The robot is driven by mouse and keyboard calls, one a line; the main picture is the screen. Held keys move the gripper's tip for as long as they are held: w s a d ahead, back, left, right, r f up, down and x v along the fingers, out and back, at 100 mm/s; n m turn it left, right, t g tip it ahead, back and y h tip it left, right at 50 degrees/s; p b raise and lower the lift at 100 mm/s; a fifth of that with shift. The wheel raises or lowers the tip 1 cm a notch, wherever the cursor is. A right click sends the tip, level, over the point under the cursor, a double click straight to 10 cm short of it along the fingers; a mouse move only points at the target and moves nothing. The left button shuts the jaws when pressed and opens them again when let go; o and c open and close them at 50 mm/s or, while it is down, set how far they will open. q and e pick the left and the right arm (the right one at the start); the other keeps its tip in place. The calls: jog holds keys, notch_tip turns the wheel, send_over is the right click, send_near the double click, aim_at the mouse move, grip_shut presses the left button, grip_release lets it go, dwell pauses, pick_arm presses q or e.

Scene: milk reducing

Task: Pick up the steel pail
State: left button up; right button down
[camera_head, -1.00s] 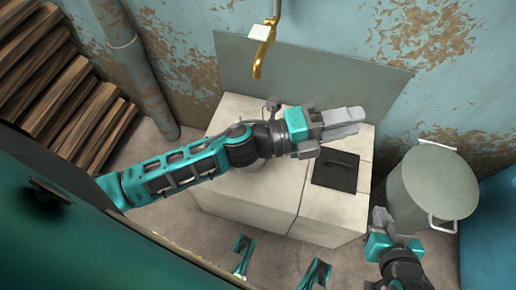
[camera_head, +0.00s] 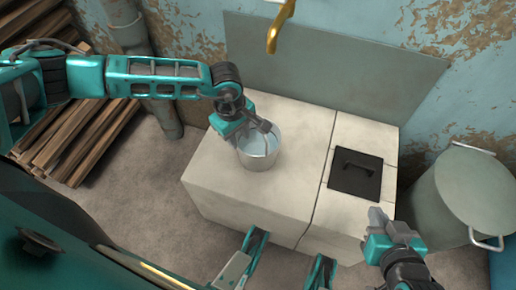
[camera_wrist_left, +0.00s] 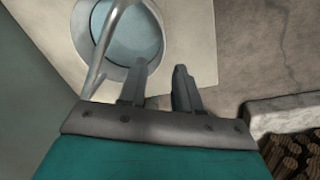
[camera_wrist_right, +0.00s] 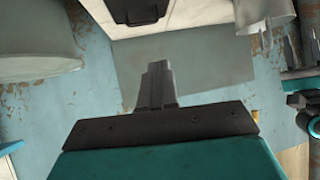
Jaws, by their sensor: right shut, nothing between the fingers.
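The steel pail (camera_head: 258,150) stands upright on the white block stove, with pale bluish liquid inside. My right gripper (camera_head: 379,222) is shut and empty, near the stove's front right; the pail also shows in the right wrist view (camera_wrist_right: 265,14).
The white stove (camera_head: 290,200) has a dark hatch (camera_head: 355,175) on its right. A large lidded grey drum (camera_head: 470,190) stands at right. Stacked firewood (camera_head: 85,145) lies at left. A brass tap (camera_head: 279,28) hangs at the back. Stove top around the pail is mostly clear.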

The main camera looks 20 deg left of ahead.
aim_at(243, 153)
pick_arm(q)
jog(key=f+b, duration=0.1)
jog(key=f, duration=0.2)
jog(key=f+b, duration=0.1)
jog(key=f, duration=0.2)
jog(key=f+b, duration=0.1)
jog(key=f, duration=0.3)
jog(key=shift+w+d, duration=0.25)
jog(key=shift+w, duration=0.15)
grip_shut()
jog(key=shift+w+r, duration=0.1)
jog(key=shift+r, duration=0.05)
